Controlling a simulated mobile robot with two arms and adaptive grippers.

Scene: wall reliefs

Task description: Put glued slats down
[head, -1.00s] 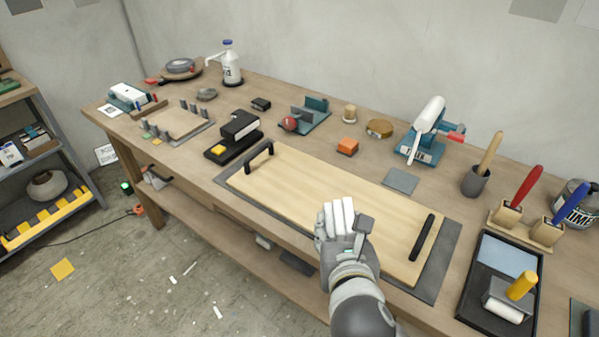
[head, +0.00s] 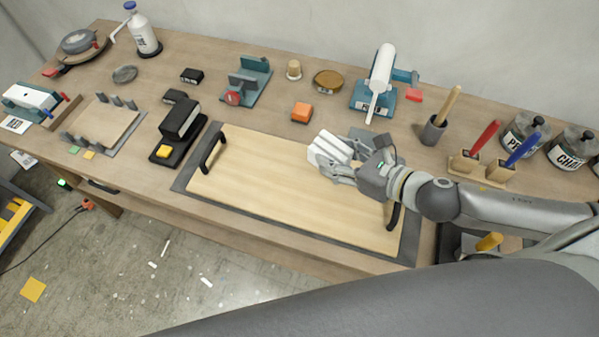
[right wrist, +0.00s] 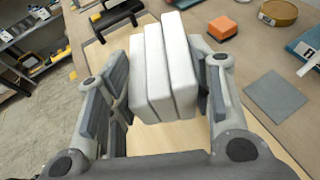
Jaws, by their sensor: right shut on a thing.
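My right gripper (head: 345,160) is shut on several white slats (head: 327,149), held side by side as one block. The slats also fill the space between my fingers in the right wrist view (right wrist: 164,68). They are over the pale wooden board (head: 270,185), near its back right part. The board has black handles, one at the left end (head: 212,150) and one at the right end, partly behind my arm. It lies on a dark grey mat (head: 192,170). My left gripper is not in view.
Behind the board are an orange block (head: 301,112), a brass-coloured tin (head: 328,81) and a glue bottle on a teal stand (head: 372,97). A black sanding tool (head: 180,125) and a pegged wooden jig (head: 103,122) stand to the left. Most of the board's top is bare.

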